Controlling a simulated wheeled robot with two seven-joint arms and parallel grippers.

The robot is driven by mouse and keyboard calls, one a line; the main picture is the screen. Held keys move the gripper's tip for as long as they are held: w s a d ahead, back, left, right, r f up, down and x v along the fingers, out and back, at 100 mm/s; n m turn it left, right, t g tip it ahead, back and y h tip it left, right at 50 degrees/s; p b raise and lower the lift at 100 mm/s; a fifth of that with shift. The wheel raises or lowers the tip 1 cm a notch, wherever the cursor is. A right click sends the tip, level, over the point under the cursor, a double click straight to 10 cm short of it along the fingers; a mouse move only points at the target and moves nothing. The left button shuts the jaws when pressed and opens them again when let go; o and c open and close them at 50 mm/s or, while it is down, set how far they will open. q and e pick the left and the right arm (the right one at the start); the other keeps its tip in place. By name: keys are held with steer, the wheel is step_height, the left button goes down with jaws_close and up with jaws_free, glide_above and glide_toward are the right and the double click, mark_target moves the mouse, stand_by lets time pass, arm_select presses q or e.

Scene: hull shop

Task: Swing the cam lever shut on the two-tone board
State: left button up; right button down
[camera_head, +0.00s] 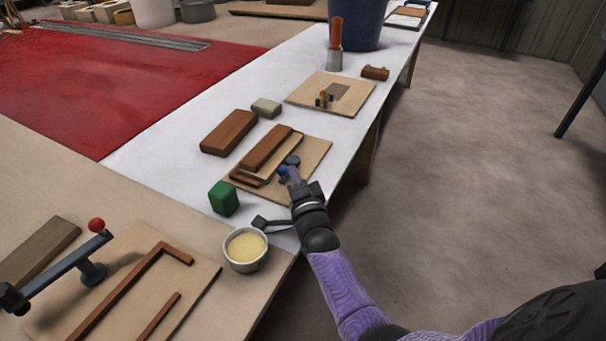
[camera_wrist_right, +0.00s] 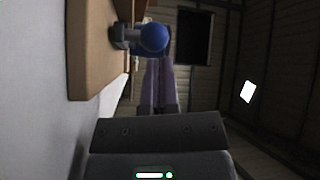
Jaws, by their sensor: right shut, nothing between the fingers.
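The two-tone board (camera_head: 274,152), dark wood with a pale layer, lies on a light base plate (camera_head: 315,150) in the middle of the white bench. A small cam lever with a blue knob (camera_head: 283,171) stands at its near right side. In the right wrist view the blue knob (camera_wrist_right: 153,38) sits at the tips of my right gripper (camera_wrist_right: 158,62), beside a grey pivot. My right gripper (camera_head: 293,177) is shut with nothing between its purple fingers. It is close to the knob; I cannot tell whether they touch. My left gripper is out of view.
A green block (camera_head: 223,198) and a cup of yellow stuff (camera_head: 245,249) stand near the right arm. A brown block (camera_head: 229,132) lies behind the board. A red-knobbed lever (camera_head: 96,225) stands at the near left. Another plate (camera_head: 300,95) lies farther back.

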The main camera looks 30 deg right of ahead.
steer(key=shift+w+a, duration=0.2)
steer(key=shift+a, duration=0.1)
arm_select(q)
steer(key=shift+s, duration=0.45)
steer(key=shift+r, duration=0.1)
